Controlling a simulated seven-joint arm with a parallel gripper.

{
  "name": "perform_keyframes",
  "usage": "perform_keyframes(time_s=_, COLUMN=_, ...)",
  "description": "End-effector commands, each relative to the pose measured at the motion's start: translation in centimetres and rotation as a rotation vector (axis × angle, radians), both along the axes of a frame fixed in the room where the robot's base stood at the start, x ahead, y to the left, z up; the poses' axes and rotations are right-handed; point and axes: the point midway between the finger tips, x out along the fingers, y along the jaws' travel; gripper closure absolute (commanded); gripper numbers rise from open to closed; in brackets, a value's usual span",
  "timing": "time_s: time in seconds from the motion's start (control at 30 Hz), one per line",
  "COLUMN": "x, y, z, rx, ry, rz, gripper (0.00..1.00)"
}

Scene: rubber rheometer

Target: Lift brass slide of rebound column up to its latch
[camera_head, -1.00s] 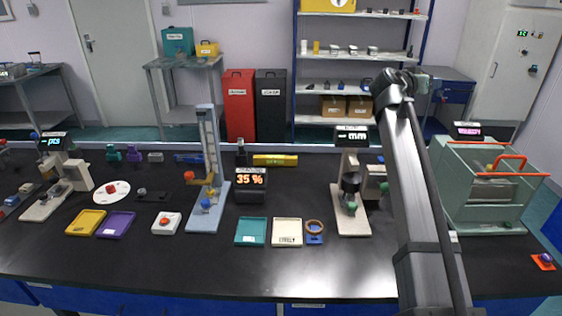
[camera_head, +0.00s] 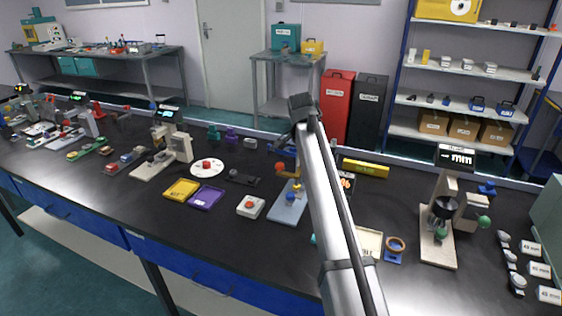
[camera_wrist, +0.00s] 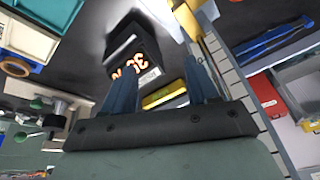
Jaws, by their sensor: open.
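The rebound column stands behind my arm in the head view. Its pale blue base (camera_head: 287,208) shows left of the arm, with the brass slide (camera_head: 288,174) and an orange ball beside it above the base. My arm hides most of the upright and its upper end. In the wrist view the pale, ruled upright (camera_wrist: 232,80) runs diagonally, right of my gripper (camera_wrist: 160,85). A brown-gold part (camera_wrist: 186,20), which seems to be the slide, sits at the upright near the top edge. My gripper is open, its two blue fingers apart and empty. The latch cannot be made out.
A black display with orange digits (camera_wrist: 134,52) stands close to the fingers in the wrist view. A yellow block (camera_head: 365,168) lies behind the arm. A white box with a red button (camera_head: 250,207) stands left of the base. A purple tray (camera_head: 206,198) is further left.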

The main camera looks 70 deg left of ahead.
Motion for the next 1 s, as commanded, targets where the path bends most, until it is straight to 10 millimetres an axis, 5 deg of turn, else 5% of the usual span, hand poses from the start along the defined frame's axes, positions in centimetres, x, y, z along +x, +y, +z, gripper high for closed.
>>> perform_keyframes(time_s=0.1, x=-3.2, y=3.2, z=0.2, rx=-0.016, ry=0.076, rz=0.032, gripper=0.42)
perform_keyframes(time_s=0.47, x=-7.2, y=9.3, z=4.2, rx=-0.054, ry=0.211, rz=0.133, gripper=0.42)
perform_keyframes(time_s=0.73, x=-7.0, y=8.5, z=9.0, rx=-0.171, ry=0.264, rz=0.247, gripper=0.42)
perform_keyframes(time_s=1.0, x=-7.0, y=8.1, z=7.1, rx=-0.187, ry=0.268, rz=0.259, gripper=0.42)
